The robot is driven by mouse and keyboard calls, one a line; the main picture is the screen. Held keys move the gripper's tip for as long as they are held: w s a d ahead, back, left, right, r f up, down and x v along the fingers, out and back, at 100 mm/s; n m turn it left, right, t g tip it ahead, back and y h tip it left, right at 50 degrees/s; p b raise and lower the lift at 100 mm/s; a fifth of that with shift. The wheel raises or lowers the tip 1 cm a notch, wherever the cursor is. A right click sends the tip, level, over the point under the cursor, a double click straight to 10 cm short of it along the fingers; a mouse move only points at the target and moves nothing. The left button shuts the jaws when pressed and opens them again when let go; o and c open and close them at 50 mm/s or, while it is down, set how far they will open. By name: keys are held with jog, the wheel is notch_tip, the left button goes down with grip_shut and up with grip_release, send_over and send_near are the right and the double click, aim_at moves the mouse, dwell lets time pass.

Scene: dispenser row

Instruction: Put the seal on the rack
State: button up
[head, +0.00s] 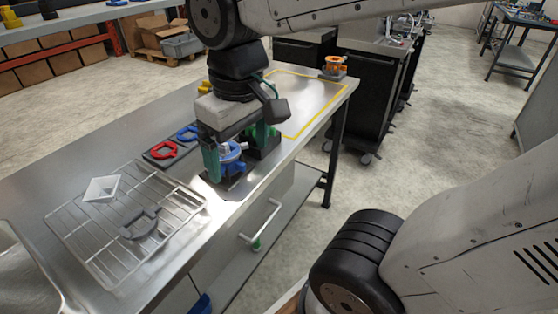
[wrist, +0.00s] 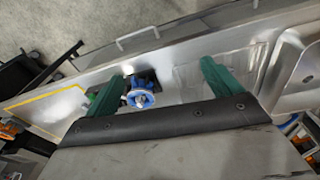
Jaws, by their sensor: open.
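The wire rack (head: 62,238) lies on the near left part of the metal bench. A grey D-shaped ring (head: 140,222) lies on the rack, with a small white piece (head: 101,188) behind it. A red ring (head: 163,149) and a blue ring (head: 187,133) of similar shape lie on a dark board. I cannot tell for sure which piece is the seal. My gripper (head: 238,160) is open with green fingers, over a blue fixture with a white top (head: 231,153) on a dark base. In the wrist view, the blue fixture (wrist: 140,93) shows between the fingers, nearer the left one.
A yellow-outlined area (head: 310,100) at the bench's far end is mostly clear, with an orange fixture (head: 334,66) at its far corner. A sink (head: 22,278) is at the near left. Black cabinets (head: 370,85) stand beyond the bench.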

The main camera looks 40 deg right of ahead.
jog(key=s+d+f+m, duration=0.1)
jog(key=s+d+m, duration=0.1)
jog(key=s, duration=0.3)
jog(key=shift+s+d+f, duration=0.3)
jog(key=shift+s+d, duration=0.05)
jog(key=shift+d, duration=0.55)
